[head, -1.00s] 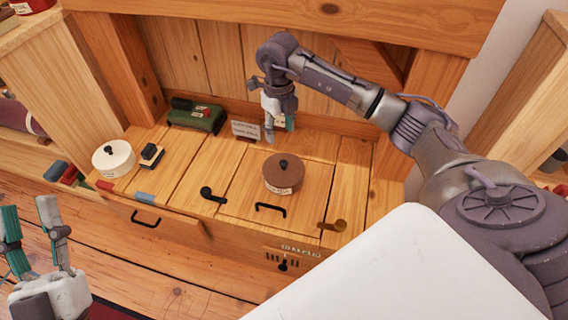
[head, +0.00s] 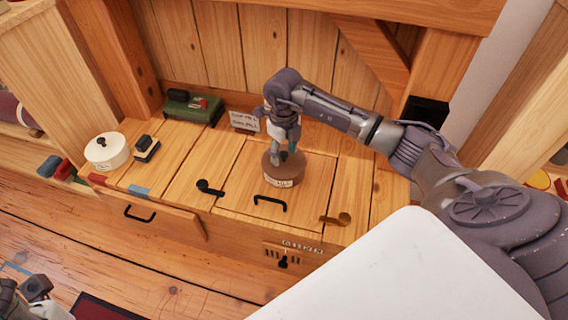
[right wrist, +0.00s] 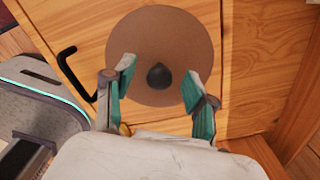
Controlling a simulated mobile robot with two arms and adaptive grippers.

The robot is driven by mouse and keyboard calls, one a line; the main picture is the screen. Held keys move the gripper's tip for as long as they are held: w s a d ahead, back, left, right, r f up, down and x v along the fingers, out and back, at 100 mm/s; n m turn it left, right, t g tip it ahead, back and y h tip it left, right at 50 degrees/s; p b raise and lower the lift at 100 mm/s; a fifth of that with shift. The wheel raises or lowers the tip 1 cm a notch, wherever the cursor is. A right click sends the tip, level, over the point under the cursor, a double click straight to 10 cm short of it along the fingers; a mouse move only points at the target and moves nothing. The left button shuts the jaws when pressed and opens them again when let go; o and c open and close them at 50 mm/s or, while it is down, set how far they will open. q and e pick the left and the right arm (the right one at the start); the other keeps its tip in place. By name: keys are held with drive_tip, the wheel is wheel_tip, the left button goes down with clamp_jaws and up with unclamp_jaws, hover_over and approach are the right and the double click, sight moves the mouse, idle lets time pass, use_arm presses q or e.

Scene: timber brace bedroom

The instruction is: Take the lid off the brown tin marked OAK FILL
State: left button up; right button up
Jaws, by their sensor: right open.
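The brown tin (head: 284,175) stands upright on the wooden chest top, with a pale label on its front too small to read fully. Its round brown lid (right wrist: 160,30) and dark knob (right wrist: 158,76) show in the right wrist view. My right gripper (head: 283,158) is directly above the tin, pointing down. In the right wrist view the right gripper (right wrist: 158,85) is open, its teal-padded fingers on either side of the knob, apart from it. My left gripper (head: 32,298) is partly cut off at the lower left corner; its fingers are unclear.
A white tin (head: 107,151) with a dark knob, a black-topped block (head: 146,148) and a green box (head: 194,108) stand left of the brown tin. A white card (head: 244,121) stands behind it. Black handles, such as this one (head: 270,203), lie on the chest top in front.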

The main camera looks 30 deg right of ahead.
drive_tip(key=shift+f, duration=0.45)
clamp_jaws()
drive_tip(key=shift+r, duration=0.1)
